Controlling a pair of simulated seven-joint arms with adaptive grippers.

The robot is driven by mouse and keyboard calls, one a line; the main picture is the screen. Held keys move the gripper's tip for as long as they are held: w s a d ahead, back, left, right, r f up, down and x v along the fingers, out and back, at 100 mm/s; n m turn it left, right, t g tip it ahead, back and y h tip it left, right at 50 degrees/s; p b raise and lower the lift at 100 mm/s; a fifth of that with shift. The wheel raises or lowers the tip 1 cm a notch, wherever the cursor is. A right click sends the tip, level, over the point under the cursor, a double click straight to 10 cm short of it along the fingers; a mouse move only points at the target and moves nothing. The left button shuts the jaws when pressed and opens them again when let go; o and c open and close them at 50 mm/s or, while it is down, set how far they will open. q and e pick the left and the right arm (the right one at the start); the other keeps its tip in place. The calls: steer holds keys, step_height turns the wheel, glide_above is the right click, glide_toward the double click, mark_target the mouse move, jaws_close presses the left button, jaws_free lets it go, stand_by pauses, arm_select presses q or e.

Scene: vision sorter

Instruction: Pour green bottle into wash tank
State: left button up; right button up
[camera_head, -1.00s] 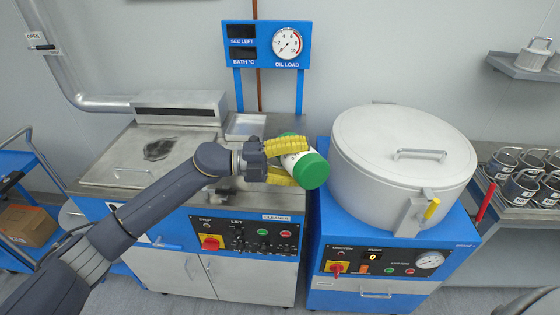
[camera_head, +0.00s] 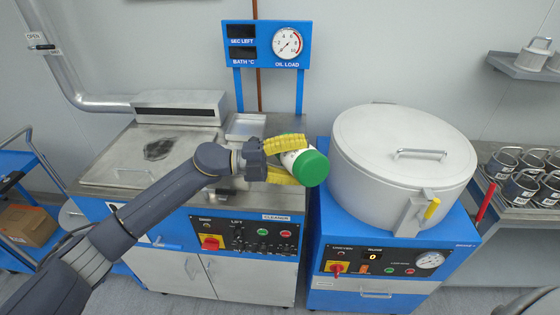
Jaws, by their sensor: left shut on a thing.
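The green bottle (camera_head: 309,167) has a green end and a pale body. It lies tilted on its side in my left gripper (camera_head: 284,161), whose yellow fingers are shut on its body. The bottle is held above the right side of the blue and steel cleaner cabinet, near the gap to the round drum. The wash tank (camera_head: 110,168) appears to be the steel-topped unit at the left, with a flat lid on it. My right gripper is not in view.
A large grey lidded drum (camera_head: 375,170) stands on a blue cabinet just right of the bottle. A gauge panel (camera_head: 267,44) stands behind. A small metal tray (camera_head: 245,127) sits at the back of the cleaner. Several metal baskets (camera_head: 520,188) stand at the right.

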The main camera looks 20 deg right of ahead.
arm_select(q)
steer(key=shift+w+r+n+h, duration=0.1)
steer(key=shift+w+n+h, duration=0.2)
steer(key=shift+n, duration=0.2)
stand_by(0.5)
steer(key=shift+w+a+r+n+h, duration=0.1)
steer(key=shift+w+r+n+h, duration=0.15)
steer(key=shift+r+n, duration=0.25)
steer(key=shift+w+r+n+h, duration=0.2)
steer(key=shift+r+n+h, duration=0.05)
steer(key=shift+r+n, duration=0.25)
stand_by(0.6)
